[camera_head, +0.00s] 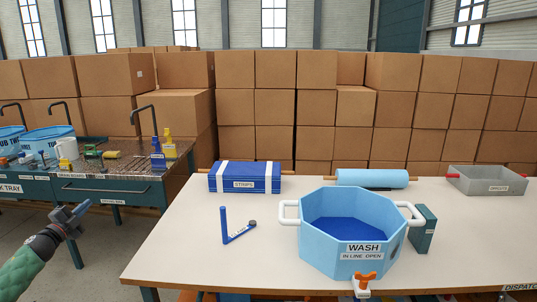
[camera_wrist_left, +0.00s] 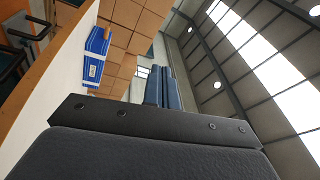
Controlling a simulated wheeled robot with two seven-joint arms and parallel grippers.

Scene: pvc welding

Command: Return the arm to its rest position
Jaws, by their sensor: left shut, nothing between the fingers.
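My left gripper (camera_head: 82,209) is at the left of the head view, held in the air left of the white table's (camera_head: 185,225) near left part. Its fingers are shut with nothing between them. In the left wrist view the shut fingers (camera_wrist_left: 162,88) point away toward the boxes and the roof. The green sleeve of my left arm comes in from the lower left corner. My right gripper is in neither view.
A light blue WASH tub (camera_head: 345,262), a blue STRIPS box (camera_head: 245,184), a blue L-shaped piece (camera_head: 225,225), a light blue roll (camera_head: 372,178) and a grey tray (camera_head: 487,187) stand on the table. A cluttered workbench (camera_head: 105,190) is behind my left gripper. Stacked cartons (camera_head: 275,110) line the back.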

